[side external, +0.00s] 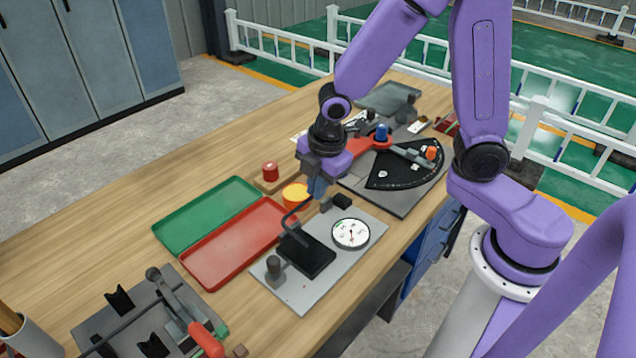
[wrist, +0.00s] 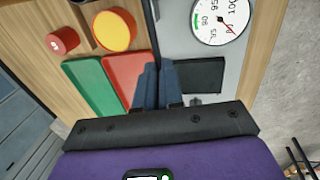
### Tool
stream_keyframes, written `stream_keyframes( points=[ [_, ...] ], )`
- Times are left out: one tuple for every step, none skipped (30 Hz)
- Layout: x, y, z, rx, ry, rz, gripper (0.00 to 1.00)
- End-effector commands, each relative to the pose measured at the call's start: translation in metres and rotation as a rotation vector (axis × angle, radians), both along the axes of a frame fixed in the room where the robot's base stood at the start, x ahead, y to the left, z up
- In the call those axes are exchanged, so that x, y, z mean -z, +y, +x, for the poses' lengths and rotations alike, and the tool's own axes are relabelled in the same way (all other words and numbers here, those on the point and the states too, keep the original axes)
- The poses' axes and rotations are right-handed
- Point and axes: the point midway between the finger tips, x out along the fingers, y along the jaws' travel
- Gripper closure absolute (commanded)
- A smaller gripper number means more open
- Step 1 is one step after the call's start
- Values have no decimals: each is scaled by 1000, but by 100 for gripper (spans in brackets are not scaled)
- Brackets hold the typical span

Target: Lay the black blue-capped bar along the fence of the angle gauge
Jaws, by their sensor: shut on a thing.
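My gripper (side external: 317,196) is shut on a thin dark bar. Its blue fingers (wrist: 158,85) are together in the wrist view, and the bar (wrist: 150,28) runs up from them. In the side view the bar (side external: 293,211) looks bent and sits just above the scale plate; whether it touches anything is unclear. I cannot make out a blue cap on it; the fingers hide part of it. The angle gauge (side external: 385,176), a black marked sector on a grey board, stands behind and right of my gripper. It carries a grey arm, an orange knob and a blue knob.
Below my gripper is a grey plate (side external: 305,295) with a black pad and a round dial (side external: 351,234). Red (side external: 207,272) and green (side external: 180,239) trays lie to the left. A yellow-topped round (side external: 296,192) and a red cylinder (side external: 270,171) are close by. A clamp fixture (side external: 90,325) stands front left.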

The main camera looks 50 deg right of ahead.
Motion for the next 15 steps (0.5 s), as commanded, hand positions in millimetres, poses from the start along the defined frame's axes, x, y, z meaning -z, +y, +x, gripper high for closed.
stream_keyframes(
  points=[
    [4,0,0,-2,2,-2,100],
    [6,0,0,-1,2,-3,100],
    [10,-1,-1,0,4,-3,100],
    [13,0,-1,0,3,-3,100],
    [16,-1,-1,-1,4,-3,100],
    [20,0,-1,-2,5,-2,100],
    [23,0,-1,-1,4,-3,100],
    [27,0,-1,-2,3,-3,100],
    [31,-1,-1,-2,3,-5,100],
    [34,-1,-1,-1,2,-4,100],
    [37,-1,-1,-2,4,-4,100],
    [41,-1,-1,0,4,-3,100],
    [44,-1,-1,-2,6,-2,100],
    [46,-1,-1,-1,3,-4,100],
    [49,-1,0,-2,0,-4,100]
  ],
)
